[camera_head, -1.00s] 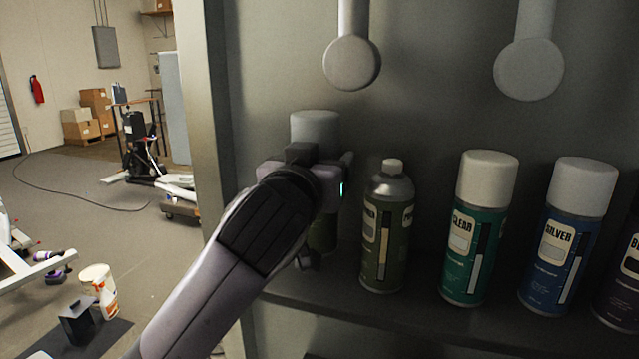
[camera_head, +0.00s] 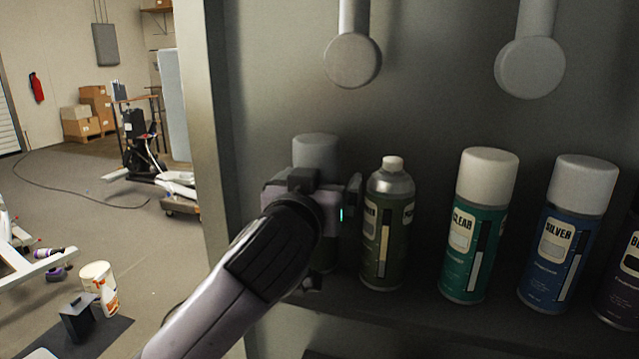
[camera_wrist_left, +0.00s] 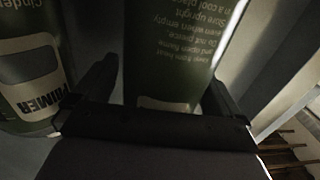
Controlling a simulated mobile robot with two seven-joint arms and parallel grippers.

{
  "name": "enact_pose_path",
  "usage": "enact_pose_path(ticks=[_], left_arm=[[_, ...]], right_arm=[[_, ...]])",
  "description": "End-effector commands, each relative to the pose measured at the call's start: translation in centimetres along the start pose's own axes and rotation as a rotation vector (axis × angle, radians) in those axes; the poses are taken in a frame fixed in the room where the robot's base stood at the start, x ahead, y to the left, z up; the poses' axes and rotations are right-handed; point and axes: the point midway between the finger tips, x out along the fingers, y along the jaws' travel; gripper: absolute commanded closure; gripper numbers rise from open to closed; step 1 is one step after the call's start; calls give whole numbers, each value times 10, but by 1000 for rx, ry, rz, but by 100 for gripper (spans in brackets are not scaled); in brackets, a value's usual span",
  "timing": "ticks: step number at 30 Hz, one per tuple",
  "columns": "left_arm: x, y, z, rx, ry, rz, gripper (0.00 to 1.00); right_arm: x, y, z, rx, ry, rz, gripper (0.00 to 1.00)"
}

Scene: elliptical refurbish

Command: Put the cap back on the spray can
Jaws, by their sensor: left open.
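A spray can with a bare white nozzle and no cap (camera_head: 388,225) stands upright on the shelf. To its left, a grey cap (camera_head: 317,150) shows above my left gripper (camera_head: 316,200). The gripper hides most of the green can under that cap and where the two meet. In the left wrist view, the can body (camera_wrist_left: 172,60) with small print stands between the spread fingers of my left gripper (camera_wrist_left: 160,88). A can labelled PRIMER (camera_wrist_left: 28,80) is beside the left finger there. My right gripper is out of view.
White-capped cans stand along the shelf (camera_head: 400,325) to the right: CLEAR (camera_head: 470,240), SILVER (camera_head: 560,250) and a dark one at the edge. Two grey round-ended bars (camera_head: 352,60) hang above. The cabinet's side edge (camera_head: 207,150) is close on the left.

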Motion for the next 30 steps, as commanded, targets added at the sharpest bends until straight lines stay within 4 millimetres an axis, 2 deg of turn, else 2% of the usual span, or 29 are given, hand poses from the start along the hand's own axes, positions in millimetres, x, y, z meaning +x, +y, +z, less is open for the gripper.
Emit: enact_pose_path(ticks=[4, 8, 24, 30], left_arm=[[0, 0, -6, 2, 1, -1, 1], [-12, 0, -3, -1, 1, 1, 1], [-98, 1, -3, -2, 1, 3, 1], [-116, 0, -3, 0, 0, 1, 1]], right_arm=[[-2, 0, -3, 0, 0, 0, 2], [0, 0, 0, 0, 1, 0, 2], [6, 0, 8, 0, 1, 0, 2], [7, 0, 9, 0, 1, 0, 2]])
